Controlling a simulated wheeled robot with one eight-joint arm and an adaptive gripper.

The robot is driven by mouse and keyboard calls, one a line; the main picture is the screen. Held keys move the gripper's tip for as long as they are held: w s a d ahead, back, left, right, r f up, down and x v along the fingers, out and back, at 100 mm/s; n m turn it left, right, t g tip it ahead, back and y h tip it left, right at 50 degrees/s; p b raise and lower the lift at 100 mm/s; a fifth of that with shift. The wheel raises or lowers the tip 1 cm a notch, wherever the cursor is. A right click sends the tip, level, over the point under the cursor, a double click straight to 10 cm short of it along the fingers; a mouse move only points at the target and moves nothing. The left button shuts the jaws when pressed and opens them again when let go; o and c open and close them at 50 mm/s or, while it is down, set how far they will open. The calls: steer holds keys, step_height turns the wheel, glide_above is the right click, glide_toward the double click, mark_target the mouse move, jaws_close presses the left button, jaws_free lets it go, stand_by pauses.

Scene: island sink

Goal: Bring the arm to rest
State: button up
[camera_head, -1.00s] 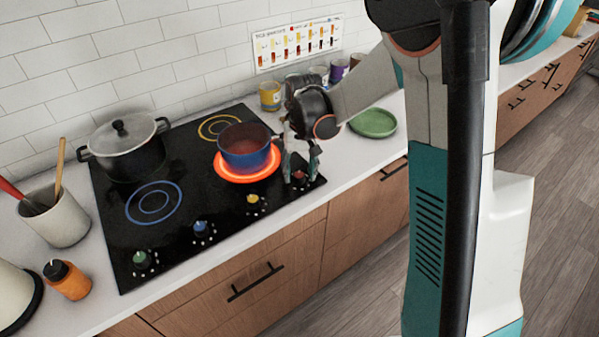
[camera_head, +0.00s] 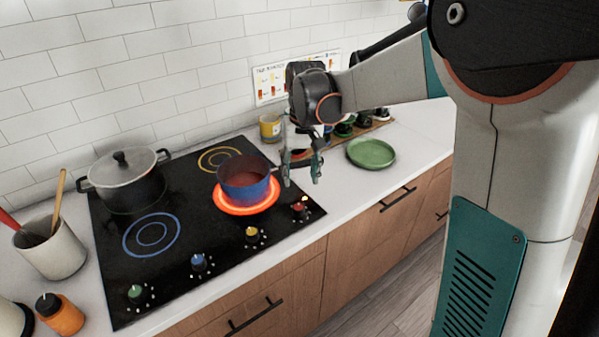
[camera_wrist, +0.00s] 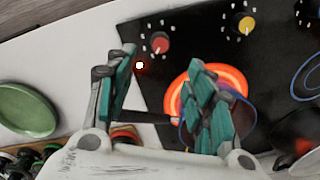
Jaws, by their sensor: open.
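My gripper (camera_head: 302,166) hangs above the right edge of the stove, just right of the blue pot, with its fingers pointing down. My arm reaches in from the right of the head view.
The blue pot (camera_head: 247,188) stands on a glowing red burner (camera_head: 222,203). A lidded pot (camera_head: 124,185) sits at the stove's back left. A green plate (camera_head: 371,152) lies on the counter to the right. A red knob (camera_wrist: 159,43) is near my fingers.

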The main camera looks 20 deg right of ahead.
steer(key=s+r+n+t, duration=0.1)
steer(key=s+r+t, duration=0.1)
steer(key=s, duration=0.9)
steer(key=s+r+t, duration=0.3)
steer(key=s+t, duration=0.2)
steer(key=s, duration=0.7)
steer(key=shift+a+r+n, duration=0.15)
steer(key=shift+a+n, duration=0.1)
steer(key=shift+n, duration=0.15)
steer(key=shift+c, duration=0.6)
